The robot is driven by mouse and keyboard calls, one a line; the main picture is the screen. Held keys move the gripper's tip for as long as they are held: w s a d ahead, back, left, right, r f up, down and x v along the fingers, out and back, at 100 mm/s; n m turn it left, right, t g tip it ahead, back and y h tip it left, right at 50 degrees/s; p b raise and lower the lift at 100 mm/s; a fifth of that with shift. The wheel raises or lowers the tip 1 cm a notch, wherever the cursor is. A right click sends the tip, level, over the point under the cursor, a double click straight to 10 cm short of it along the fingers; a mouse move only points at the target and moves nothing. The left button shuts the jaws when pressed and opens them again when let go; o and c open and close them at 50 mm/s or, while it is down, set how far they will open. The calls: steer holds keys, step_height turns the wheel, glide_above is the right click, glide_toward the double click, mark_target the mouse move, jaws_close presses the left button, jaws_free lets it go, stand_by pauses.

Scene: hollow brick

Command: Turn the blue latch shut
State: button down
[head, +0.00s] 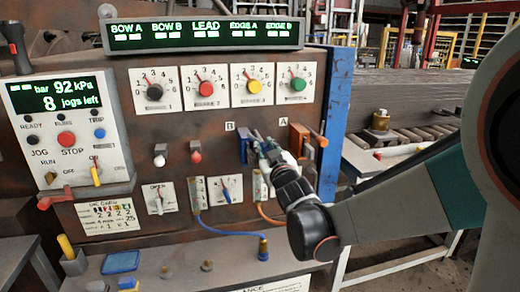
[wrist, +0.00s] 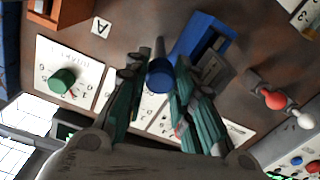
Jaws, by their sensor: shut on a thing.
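The blue latch (head: 243,146) is on the brown panel, beside the label B. In the wrist view its blue block (wrist: 203,38) has a grey slotted part, and a round blue handle (wrist: 160,76) sticks out towards the camera. My gripper (head: 262,146) is at the latch in the head view and partly covers it. In the wrist view the two green-and-black fingers of my gripper (wrist: 160,68) are on either side of the blue handle and shut on it. The head view does not clearly show the handle's angle.
An orange latch (head: 299,138) with an orange handle is close on the right, by the label A. Knobs, including the green knob (head: 298,84), are above. White (head: 160,160) and red (head: 195,156) plungers are left. A blue cable (head: 225,233) hangs below.

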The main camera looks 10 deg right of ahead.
steer(key=n, duration=0.4)
steer(key=shift+w+r+n, duration=0.1)
steer(key=shift+n, duration=0.2)
steer(key=shift+n+p, duration=0.4)
steer(key=shift+n, duration=1.6)
steer(key=c, duration=1.3)
jaws_free()
steer(key=shift+c, duration=0.2)
steer(key=s, duration=0.8)
steer(key=shift+s, duration=0.1)
